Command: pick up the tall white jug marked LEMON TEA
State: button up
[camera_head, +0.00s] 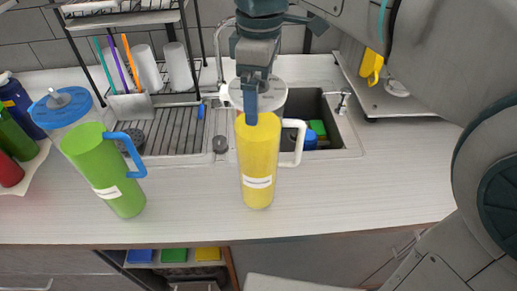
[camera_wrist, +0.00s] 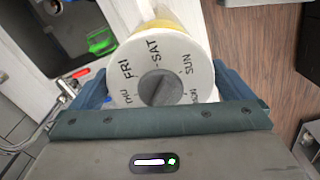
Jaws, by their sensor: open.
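A tall jug (camera_head: 258,160) stands upright on the counter, with a yellow body, a white handle on its right and a white lid (camera_head: 270,96). A small white label (camera_head: 257,182) is on its front; its text is too small to read. No wholly white jug is in view. My gripper (camera_head: 251,105) is over the jug's top, pointing down. In the wrist view its open jaws (camera_wrist: 162,90) lie on either side of the lid, which bears day names and a dark knob (camera_wrist: 160,87). Whether the fingers touch the lid, I cannot tell.
A drying rack (camera_head: 172,130) and a sink (camera_head: 318,140) lie behind. The counter (camera_head: 360,195) is clear at the right.

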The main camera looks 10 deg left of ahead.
jog(key=c, duration=1.5)
jog(key=shift+r, duration=0.1)
jog(key=shift+c, duration=1)
jog(key=shift+r, duration=0.1)
